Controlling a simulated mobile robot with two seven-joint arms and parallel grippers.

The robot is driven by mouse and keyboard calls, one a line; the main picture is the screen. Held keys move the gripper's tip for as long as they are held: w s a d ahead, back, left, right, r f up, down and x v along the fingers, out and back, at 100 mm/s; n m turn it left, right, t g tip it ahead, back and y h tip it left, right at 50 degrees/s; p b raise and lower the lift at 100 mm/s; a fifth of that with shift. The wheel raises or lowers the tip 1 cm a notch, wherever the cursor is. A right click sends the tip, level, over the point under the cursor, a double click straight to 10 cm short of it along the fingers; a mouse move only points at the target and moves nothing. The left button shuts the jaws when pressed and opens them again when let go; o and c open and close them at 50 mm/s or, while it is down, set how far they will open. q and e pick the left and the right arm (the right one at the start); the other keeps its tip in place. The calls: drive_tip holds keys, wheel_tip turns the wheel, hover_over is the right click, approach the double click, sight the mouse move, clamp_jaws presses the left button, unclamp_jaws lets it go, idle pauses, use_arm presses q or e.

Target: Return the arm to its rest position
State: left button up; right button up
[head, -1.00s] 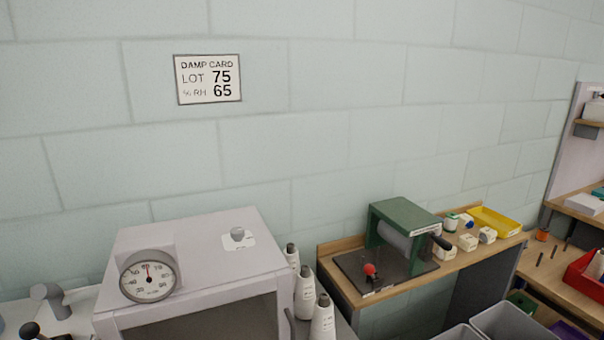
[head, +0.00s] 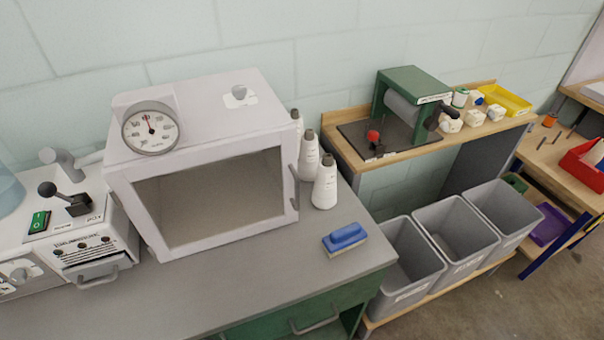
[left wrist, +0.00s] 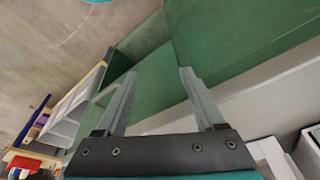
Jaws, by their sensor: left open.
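My left gripper (left wrist: 155,98) shows in the left wrist view with its two fingers apart and nothing between them. Green cabinet surfaces (left wrist: 225,35) lie beyond the fingers, with a pale grey band to the right. Neither arm and neither gripper shows in the head view. My right gripper is in no view.
A grey worktop (head: 240,255) carries a white cabinet with a dial (head: 151,128), several white bottles (head: 325,182) and a blue brush (head: 345,238). Three grey bins (head: 408,262) stand at right. A wooden bench holds a green machine (head: 412,97).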

use_arm(q)
drive_tip(key=s+f+g+b, duration=0.15)
drive_tip(key=s+f, duration=0.25)
drive_tip(key=f, duration=0.7)
drive_tip(key=s+f+t+b, duration=0.1)
drive_tip(key=s+f+b, duration=0.2)
drive_tip(key=f, duration=0.7)
drive_tip(key=s+a+f+g+b, duration=0.1)
drive_tip(key=s+a+f+b, duration=0.1)
drive_tip(key=s+f, duration=0.8)
drive_tip(key=shift+s+a+f+b, duration=0.2)
drive_tip(key=shift+s+a+b, duration=0.2)
drive_tip(key=shift+s+a, duration=0.15)
